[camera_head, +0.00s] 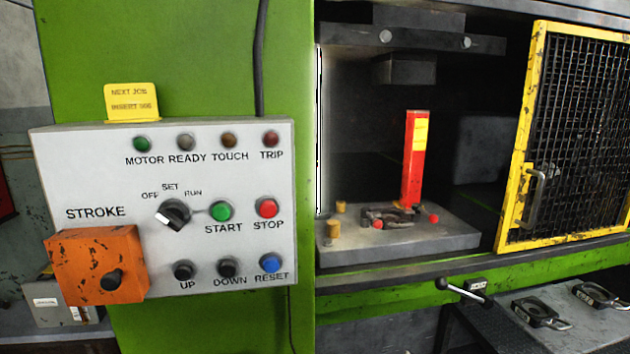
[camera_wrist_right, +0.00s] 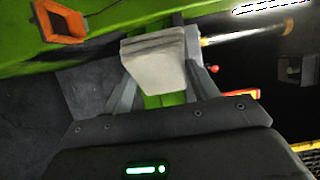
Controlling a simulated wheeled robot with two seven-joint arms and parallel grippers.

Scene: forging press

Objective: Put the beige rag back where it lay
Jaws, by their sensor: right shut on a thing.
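The beige rag (camera_wrist_right: 153,64) shows in the right wrist view as a pale folded pad. My right gripper (camera_wrist_right: 158,58) is shut on it, with one finger on either side. Green-painted metal lies behind the rag, and I cannot tell how far away it is. Neither the rag nor my right gripper shows in the head view. My left gripper is in neither view.
The control panel (camera_head: 130,210) with an orange cover box (camera_head: 95,262) stands at left. A red post (camera_head: 412,160) stands on the press bed (camera_head: 455,232). A yellow mesh gate (camera_head: 518,150) is at right. Black-handled tools (camera_head: 540,312) lie on a grey shelf (camera_head: 580,335).

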